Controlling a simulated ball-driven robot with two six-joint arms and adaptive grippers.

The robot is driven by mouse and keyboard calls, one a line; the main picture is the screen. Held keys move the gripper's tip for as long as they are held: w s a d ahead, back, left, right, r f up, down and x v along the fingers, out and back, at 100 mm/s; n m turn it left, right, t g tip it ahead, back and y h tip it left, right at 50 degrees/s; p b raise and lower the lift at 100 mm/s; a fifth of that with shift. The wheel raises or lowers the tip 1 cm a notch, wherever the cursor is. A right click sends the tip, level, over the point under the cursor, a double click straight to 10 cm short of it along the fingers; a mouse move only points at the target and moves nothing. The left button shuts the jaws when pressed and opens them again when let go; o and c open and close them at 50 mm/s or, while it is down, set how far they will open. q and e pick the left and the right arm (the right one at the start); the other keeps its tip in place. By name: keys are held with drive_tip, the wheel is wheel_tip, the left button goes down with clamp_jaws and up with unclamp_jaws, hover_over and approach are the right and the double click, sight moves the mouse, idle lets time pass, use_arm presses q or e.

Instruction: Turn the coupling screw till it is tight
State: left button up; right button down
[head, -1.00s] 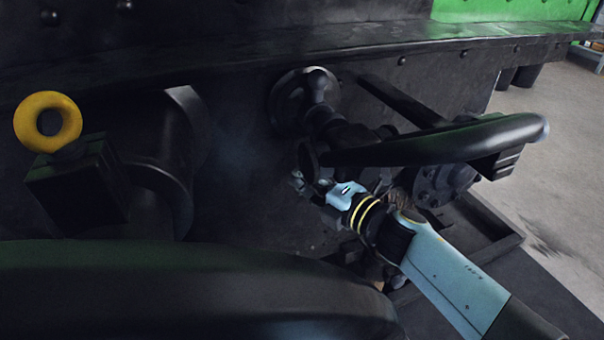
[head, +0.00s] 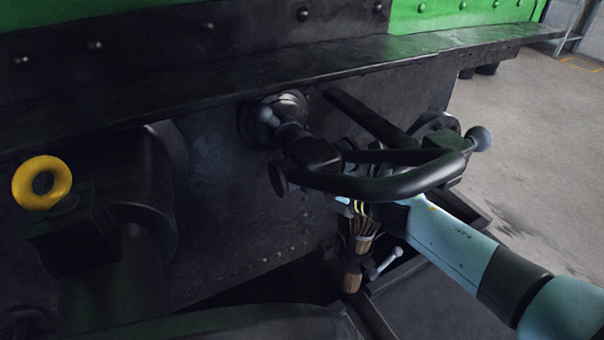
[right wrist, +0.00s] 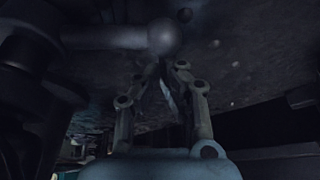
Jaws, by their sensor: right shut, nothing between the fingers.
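The coupling (head: 315,152) hangs from a round fitting on the dark end plate. Its black curved shackle (head: 400,182) reaches to the right. In the right wrist view, a grey bar with a ball end (right wrist: 165,38) runs in from the left, just above my fingers. I take it for the coupling screw's lever, but cannot be sure. My right gripper (head: 347,203) is under the shackle and mostly hidden by it in the head view. In the right wrist view my right gripper (right wrist: 163,68) is shut and empty, its tips close below the ball. My left gripper is out of view.
A yellow ring (head: 41,182) stands on a dark block at the left. A brown bundle (head: 363,235) and a grey ball-ended rod (head: 385,263) are below my right gripper. A large dark rounded part (head: 250,322) fills the bottom edge. Open floor (head: 545,150) lies at the right.

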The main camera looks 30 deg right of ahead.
drive_tip(key=shift+d+r, duration=0.4)
drive_tip(key=shift+d, duration=0.35)
